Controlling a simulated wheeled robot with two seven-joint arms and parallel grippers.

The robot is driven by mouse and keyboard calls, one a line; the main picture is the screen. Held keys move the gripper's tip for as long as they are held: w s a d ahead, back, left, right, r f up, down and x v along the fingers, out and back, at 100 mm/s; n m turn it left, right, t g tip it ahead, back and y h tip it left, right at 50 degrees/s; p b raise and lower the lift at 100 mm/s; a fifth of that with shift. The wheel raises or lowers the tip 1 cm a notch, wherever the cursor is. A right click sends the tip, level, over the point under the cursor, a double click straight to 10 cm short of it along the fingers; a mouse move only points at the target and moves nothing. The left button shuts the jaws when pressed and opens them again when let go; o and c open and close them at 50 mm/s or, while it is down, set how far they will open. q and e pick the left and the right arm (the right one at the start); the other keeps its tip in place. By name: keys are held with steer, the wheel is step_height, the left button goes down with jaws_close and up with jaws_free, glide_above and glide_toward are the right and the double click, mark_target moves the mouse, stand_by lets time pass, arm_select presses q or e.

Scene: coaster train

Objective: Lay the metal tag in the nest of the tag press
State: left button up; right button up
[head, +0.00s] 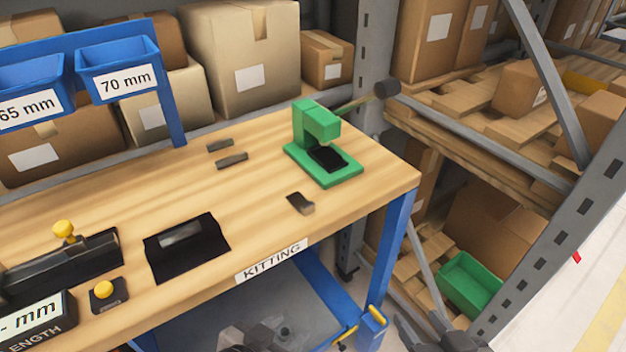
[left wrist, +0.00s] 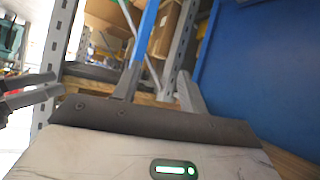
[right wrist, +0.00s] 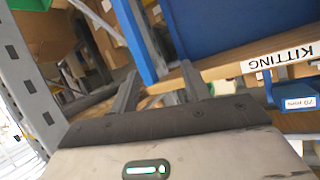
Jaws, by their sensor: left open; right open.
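The green tag press (head: 318,135) stands at the right end of the wooden bench, with a dark nest (head: 327,158) low on its front. A shiny grey rectangular plate (head: 180,235), which looks like the metal tag, lies on a black pad (head: 212,246) near the front edge. The nest looks empty, though the press head partly covers it. My left gripper (head: 258,337) is below the bench front, open and empty in its wrist view (left wrist: 160,90). My right gripper (head: 425,332) is low, right of the bench leg, open and empty in its wrist view (right wrist: 160,90).
Two dark bars (head: 232,160) lie mid-bench, and a small dark block (head: 300,203) lies near the front edge. A black fixture with a yellow knob (head: 64,230) and a yellow button (head: 104,290) are at left. Blue bins (head: 118,75) hang behind. A rack post (head: 375,60) stands behind the press.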

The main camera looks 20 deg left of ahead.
steer(key=w+a+r+n+g+y+p, duration=0.1)
steer(key=a+r+n+y+p, duration=0.2)
steer(key=r, duration=0.4)
steer(key=w+a+r+n+g+y, duration=0.1)
steer(key=a+r+n+g, duration=0.15)
steer(key=a+r, duration=0.45)
glide_toward(310, 208)
steer(key=x, duration=0.3)
steer(key=shift+n+t, duration=0.35)
steer(key=shift+n, duration=0.1)
steer(key=shift+x, duration=2.8)
arm_select(q)
steer(key=s, duration=0.3)
steer(key=shift+a+g, duration=0.4)
arm_select(e)
steer(key=shift+s, duration=0.2)
steer(key=shift+c, duration=0.4)
arm_select(q)
steer(key=shift+w, duration=0.1)
arm_select(e)
jaws_close()
